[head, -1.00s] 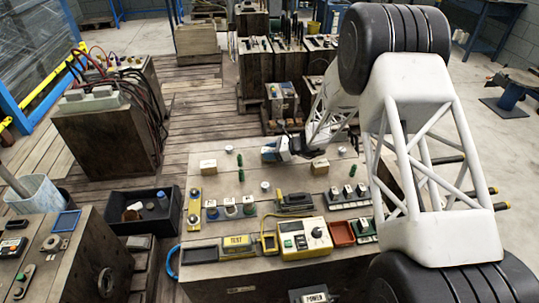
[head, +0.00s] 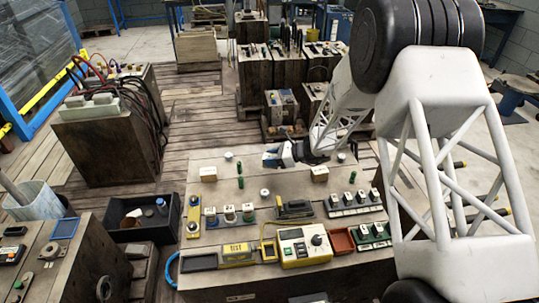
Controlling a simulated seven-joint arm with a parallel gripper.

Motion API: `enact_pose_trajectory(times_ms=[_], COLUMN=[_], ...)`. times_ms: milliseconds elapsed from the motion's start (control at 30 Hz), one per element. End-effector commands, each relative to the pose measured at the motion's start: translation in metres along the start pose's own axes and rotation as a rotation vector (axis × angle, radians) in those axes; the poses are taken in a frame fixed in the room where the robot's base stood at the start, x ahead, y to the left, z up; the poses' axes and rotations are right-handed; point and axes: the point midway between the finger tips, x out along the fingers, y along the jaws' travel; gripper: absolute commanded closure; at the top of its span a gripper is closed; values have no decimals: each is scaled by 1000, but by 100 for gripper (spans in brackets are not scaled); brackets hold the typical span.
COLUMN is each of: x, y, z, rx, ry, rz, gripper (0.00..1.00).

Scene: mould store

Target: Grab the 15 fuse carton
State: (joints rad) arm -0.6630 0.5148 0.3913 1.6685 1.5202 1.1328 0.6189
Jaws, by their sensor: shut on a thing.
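My gripper (head: 271,158), with blue and dark parts, is over the far edge of the wooden bench top (head: 283,205). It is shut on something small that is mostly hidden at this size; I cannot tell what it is. A small tan carton (head: 320,174) sits to the right of my gripper and a little nearer. Another small tan carton (head: 208,174) sits at the far left of the top. Their labels are too small to read, so I cannot tell which is the 15 fuse carton.
Green cylinders (head: 240,183) and pale round knobs (head: 265,193) stand mid-bench. A yellow meter (head: 302,246), a red tray (head: 341,241) and terminal blocks (head: 355,203) fill the front and right. A black bin (head: 116,210) stands left of the bench. Wooden cabinets stand behind.

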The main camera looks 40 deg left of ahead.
Motion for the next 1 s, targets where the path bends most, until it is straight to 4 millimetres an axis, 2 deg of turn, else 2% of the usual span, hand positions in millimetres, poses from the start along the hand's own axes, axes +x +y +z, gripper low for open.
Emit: enact_pose_trajectory(times_ms=[300,500,700,1000], x=[-21,-32,-40,-44], y=[53,81,100,112], z=[-3,-4,-5,-7], rx=[2,1,-1,1], ry=[0,0,0,0], rz=[0,1,0,1], gripper=[87,87,87,87])
